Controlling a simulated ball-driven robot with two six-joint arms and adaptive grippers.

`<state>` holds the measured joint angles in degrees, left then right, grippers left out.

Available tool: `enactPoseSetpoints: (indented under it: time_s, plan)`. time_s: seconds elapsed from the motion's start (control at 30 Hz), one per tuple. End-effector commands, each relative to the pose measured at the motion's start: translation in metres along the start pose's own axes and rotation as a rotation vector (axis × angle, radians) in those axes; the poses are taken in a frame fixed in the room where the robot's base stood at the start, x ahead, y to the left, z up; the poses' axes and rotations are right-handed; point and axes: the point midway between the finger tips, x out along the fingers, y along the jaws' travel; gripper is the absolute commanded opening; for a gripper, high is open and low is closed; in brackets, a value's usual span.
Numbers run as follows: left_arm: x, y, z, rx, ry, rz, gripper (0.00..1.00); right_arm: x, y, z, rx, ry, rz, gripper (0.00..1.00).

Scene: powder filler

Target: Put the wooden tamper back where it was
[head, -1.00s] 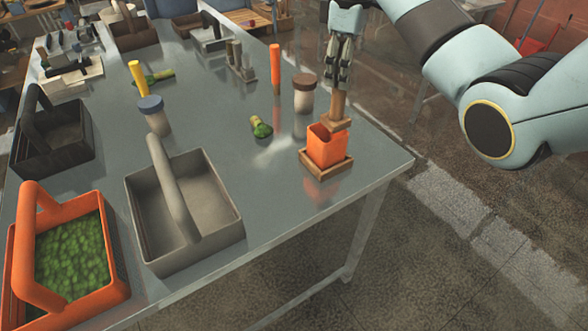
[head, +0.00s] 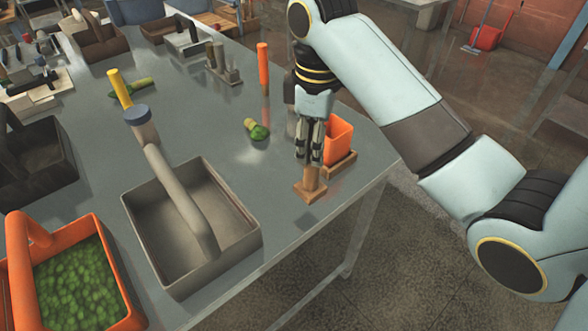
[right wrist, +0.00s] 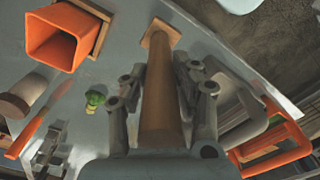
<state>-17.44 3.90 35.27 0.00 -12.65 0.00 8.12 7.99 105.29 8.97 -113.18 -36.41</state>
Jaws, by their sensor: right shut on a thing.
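The wooden tamper (head: 311,185) has a round handle and a square foot. My right gripper (head: 311,160) is shut on its handle and holds it nearly upright, foot down. It is in front of and to the left of the orange square cup (head: 338,140), near the table's front right edge. A dark patch shows on the table by the foot; I cannot tell whether the foot touches. In the right wrist view the tamper (right wrist: 162,95) runs between the fingers, foot away from the palm. The orange cup (right wrist: 62,42) stands upper left there. My left gripper is not in view.
The cup stands on a wooden tray (head: 343,168). A grey caddy (head: 155,210) and an orange caddy of green pieces (head: 115,270) stand left. A green-ended whisk-like item (head: 258,131) and an orange stick (head: 262,60) are behind. The table between grey caddy and tamper is clear.

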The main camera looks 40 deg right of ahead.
Motion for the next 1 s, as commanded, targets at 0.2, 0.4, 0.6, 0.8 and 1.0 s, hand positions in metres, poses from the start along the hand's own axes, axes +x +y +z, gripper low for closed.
enactPoseSetpoints:
  time_s: [0.2,0.4,0.6,0.8,1.0]
  plan:
    - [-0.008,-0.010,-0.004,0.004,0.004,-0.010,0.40,0.014,0.000,-0.030,-0.002,0.001,0.001,0.00]
    - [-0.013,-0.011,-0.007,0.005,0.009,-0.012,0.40,0.037,0.000,-0.031,-0.001,-0.005,-0.001,0.00]
    - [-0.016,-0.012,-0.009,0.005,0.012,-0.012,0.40,0.056,0.001,-0.032,-0.001,0.000,0.002,0.00]
    - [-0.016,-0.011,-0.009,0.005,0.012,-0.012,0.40,0.056,0.001,-0.031,-0.001,0.000,0.003,0.00]
    - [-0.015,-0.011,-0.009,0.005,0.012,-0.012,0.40,0.059,0.001,-0.031,-0.001,-0.001,0.002,0.40]
